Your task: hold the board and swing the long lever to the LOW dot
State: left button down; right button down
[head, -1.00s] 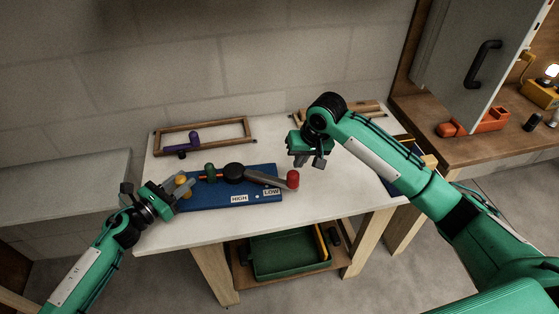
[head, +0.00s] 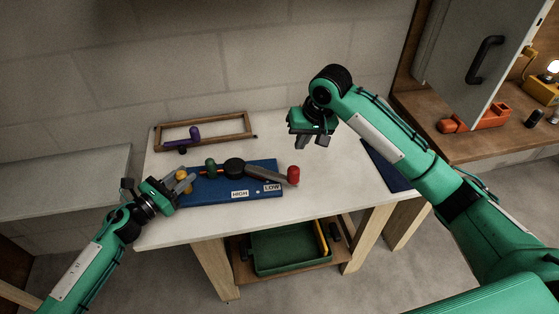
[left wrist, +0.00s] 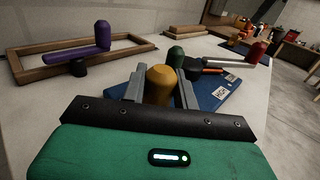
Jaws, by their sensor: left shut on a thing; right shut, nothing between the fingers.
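The blue board (head: 212,197) lies on the white table with HIGH and LOW labels at its front right. The long grey lever (head: 265,174) runs right from a black hub (head: 234,167) to a red knob (head: 293,174) past the board's right edge, above the LOW label (head: 272,187). My left gripper (head: 183,185) is shut on the yellow knob (left wrist: 161,84) at the board's left end. The green knob (head: 211,166) stands beside it. The LOW dot is too small to make out. My right gripper (head: 313,138) is shut and empty, behind and right of the red knob, apart from it.
A wooden frame (head: 205,133) with a purple lever (head: 190,139) lies at the back left. A dark blue panel (head: 385,168) lies at the right, partly behind my right arm. A green tray (head: 285,250) sits on the shelf below. The table front is clear.

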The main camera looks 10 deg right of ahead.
pick_arm(q)
jog(key=c, duration=1)
grip_release()
jog(key=v, duration=1.2)
